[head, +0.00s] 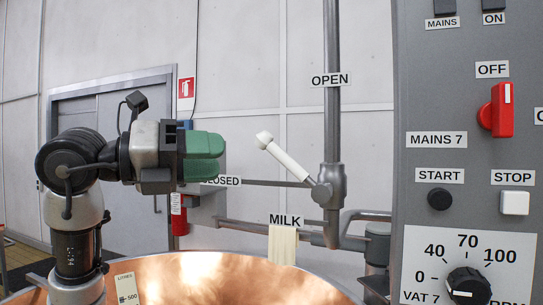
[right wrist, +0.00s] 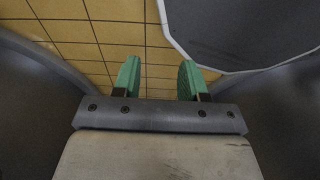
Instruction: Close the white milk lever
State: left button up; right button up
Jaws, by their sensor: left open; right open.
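The white milk lever (head: 286,158) shows in the head view, right of the middle. It slants up and to the left from a grey valve (head: 328,187) on the vertical pipe. The MILK label (head: 286,219) is below. My left gripper (head: 222,146) is open, with green fingers pointing right, left of the lever's tip and apart from it. My right gripper (right wrist: 158,79) is open and empty in the right wrist view.
A grey control panel (head: 420,180) with a red switch (head: 500,110) and a black dial (head: 468,287) fills the right side. A copper vat (head: 190,280) lies below. Yellow floor tiles (right wrist: 110,35) show in the right wrist view.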

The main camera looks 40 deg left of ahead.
aim_at(276, 153)
pick_arm(q)
jog(key=p+x, duration=0.1)
jog(key=x, duration=0.2)
jog(key=p+x, duration=0.1)
jog(key=x, duration=0.2)
jog(key=d+p+x, duration=0.1)
jog(key=x, duration=0.1)
jog(key=shift+d+r, duration=0.15)
jog(key=shift+r, duration=0.25)
jog(key=shift+w+d+p, duration=0.3)
jog(key=shift+w+p, duration=0.15)
jog(key=shift+w, duration=0.2)
jog(key=shift+d, duration=0.2)
jog(key=shift+f, duration=0.1)
jog(key=c, duration=0.7)
grip_shut()
pick_arm(e)
jog(key=r, duration=0.1)
jog(key=s+d+r, duration=0.1)
jog(key=r, duration=0.1)
jog(key=shift+s+d+r, duration=0.2)
jog(key=shift+s+r, duration=0.05)
jog(key=shift+r, duration=0.1)
